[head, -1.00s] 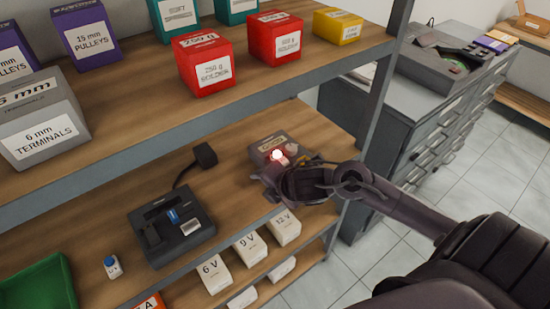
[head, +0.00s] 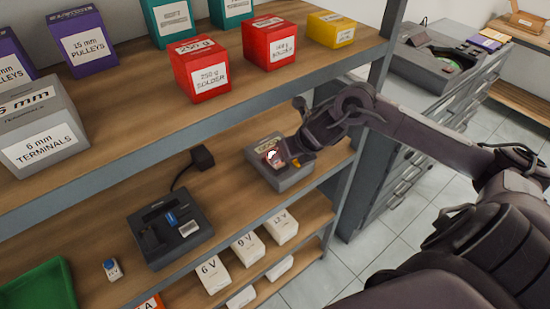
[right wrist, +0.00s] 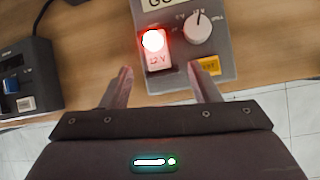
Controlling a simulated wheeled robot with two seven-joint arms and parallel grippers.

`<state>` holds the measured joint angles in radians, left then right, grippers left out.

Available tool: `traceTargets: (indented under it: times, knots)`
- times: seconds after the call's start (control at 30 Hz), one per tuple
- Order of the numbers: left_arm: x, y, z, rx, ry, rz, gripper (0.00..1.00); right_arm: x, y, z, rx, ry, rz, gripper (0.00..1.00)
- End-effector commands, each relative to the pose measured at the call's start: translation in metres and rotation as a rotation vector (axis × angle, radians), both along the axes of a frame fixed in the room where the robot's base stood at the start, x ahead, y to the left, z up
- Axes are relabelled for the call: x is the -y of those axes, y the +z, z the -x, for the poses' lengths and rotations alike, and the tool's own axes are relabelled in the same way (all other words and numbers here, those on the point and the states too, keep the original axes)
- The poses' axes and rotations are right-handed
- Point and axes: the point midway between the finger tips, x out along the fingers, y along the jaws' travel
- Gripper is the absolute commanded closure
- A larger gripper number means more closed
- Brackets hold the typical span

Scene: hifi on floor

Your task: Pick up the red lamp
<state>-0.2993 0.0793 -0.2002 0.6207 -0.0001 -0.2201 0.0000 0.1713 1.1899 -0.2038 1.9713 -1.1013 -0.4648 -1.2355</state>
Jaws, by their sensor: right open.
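The red lamp (right wrist: 153,41) glows at the top of a module with a white label reading 12 V, set in a grey box (right wrist: 219,64). In the head view the lamp (head: 272,156) shows on the grey box (head: 290,181) on the middle shelf, close to my right gripper (head: 290,158). In the right wrist view my right gripper (right wrist: 164,78) is open and empty. Its two fingers point toward the box, one on either side of the lamp's line, with the lamp beyond the tips. My left gripper is not in view.
The upper shelf (head: 130,125) with red solder boxes (head: 200,72) overhangs behind. White boxes (head: 248,249) sit below.

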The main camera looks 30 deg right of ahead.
Motion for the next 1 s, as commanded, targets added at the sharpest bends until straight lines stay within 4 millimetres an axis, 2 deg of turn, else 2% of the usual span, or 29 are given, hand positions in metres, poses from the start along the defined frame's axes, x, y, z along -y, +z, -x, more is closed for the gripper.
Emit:
traceTargets:
  times: [0.17, 0.33, 0.6, 1.0]
  knots:
    - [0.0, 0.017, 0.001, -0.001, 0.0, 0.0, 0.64, -0.006, -0.011, -0.017, -0.002, -0.002, -0.006, 0.44]
    - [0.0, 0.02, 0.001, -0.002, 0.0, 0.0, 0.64, -0.007, -0.029, -0.027, 0.0, -0.001, -0.004, 0.44]
    - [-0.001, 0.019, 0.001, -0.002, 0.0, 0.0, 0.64, -0.007, -0.034, -0.029, 0.0, -0.001, -0.001, 0.44]
    - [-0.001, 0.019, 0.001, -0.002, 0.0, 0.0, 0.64, -0.007, -0.033, -0.029, -0.001, -0.001, -0.001, 0.95]
